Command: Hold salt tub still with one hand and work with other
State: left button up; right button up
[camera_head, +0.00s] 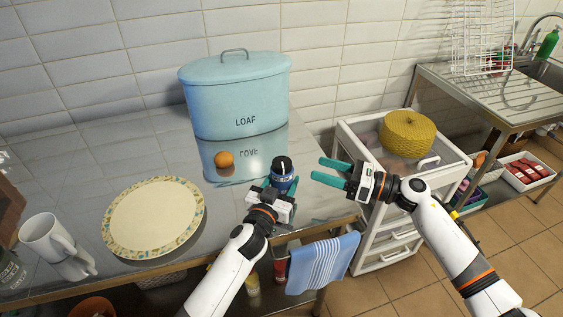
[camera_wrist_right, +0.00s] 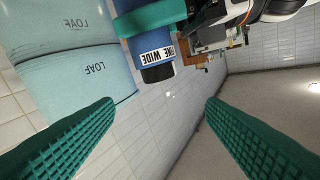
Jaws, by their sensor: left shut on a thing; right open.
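The salt tub, a small blue tub with a dark top (camera_head: 282,168), is upright at the counter's front edge, right of the bread bin. My left gripper (camera_head: 282,186) is shut around it. In the right wrist view the tub (camera_wrist_right: 148,50) appears upside down, with a partly hidden white label ending in "WIDE" and a teal left finger across it. My right gripper (camera_head: 316,169) is open and empty, just right of the tub, its fingers pointing towards it. Both right fingers show in the wrist view, with a gap between them (camera_wrist_right: 160,106).
A pale blue bread bin (camera_head: 235,95) marked LOAF stands behind, with an orange (camera_head: 224,160) before it. A patterned plate (camera_head: 153,218) and white mug (camera_head: 47,238) are left. A striped towel (camera_head: 322,264) hangs in front. A white drawer cart (camera_head: 385,215) carries a yellow woven item (camera_head: 408,132).

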aim_at(291, 165)
jog(key=w+a+n, duration=0.1)
jog(key=a, duration=0.2)
jog(key=w+a+n, duration=0.1)
jog(key=a, duration=0.3)
jog(key=w+a+f+n, duration=0.1)
jog(key=a, duration=0.2)
jog(key=shift+w+a+h, duration=0.3)
jog(key=shift+w, duration=0.05)
